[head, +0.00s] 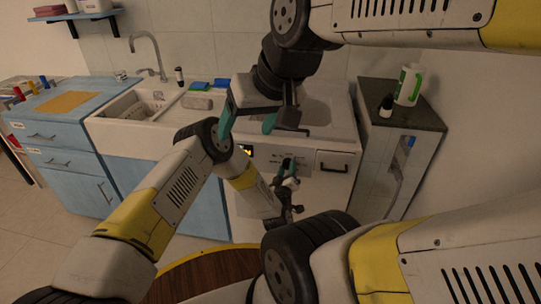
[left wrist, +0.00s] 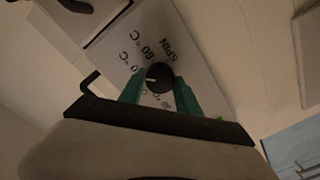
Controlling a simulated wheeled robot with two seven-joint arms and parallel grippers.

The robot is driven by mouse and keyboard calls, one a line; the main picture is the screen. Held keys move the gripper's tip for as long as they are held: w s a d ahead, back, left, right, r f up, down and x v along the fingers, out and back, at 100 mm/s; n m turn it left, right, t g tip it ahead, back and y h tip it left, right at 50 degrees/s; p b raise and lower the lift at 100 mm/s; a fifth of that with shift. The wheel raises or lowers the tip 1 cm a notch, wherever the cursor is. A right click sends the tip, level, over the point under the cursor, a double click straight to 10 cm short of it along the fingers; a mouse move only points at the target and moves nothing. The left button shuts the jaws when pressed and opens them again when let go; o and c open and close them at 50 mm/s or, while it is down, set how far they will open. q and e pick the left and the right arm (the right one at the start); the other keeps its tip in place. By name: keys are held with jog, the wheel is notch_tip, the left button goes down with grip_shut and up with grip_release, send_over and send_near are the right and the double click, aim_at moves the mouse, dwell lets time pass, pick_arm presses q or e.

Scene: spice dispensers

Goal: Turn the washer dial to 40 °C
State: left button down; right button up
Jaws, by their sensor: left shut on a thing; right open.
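The white washer (head: 318,185) stands in the middle of the head view, with my arms covering part of its front. Its round black dial (left wrist: 160,77) shows in the left wrist view, with a white pointer line directed to the picture's left. Printed labels around it include "60 °C" and "SPIN"; others are partly hidden or too small to read. My left gripper (head: 288,167) is at the washer's front panel; its teal fingers (left wrist: 158,92) are shut on the dial, one on each side. My right gripper (head: 247,122) is open and empty, in front of and above the washer.
A sink (head: 125,132) and blue drawers (head: 65,140) stand left of the washer. A dark-topped cabinet (head: 415,115) with a white-green bottle (head: 408,85) and a small dark bottle (head: 386,105) stands right. A drawer handle (head: 332,168) juts from the washer's front.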

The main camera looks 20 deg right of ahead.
pick_arm(q)
jog(key=shift+f, duration=0.1)
dwell(0.4)
jog(key=c, duration=0.8)
grip_release()
jog(key=shift+c, duration=0.2)
jog(key=v, duration=0.8)
jog(key=shift+w, duration=0.1)
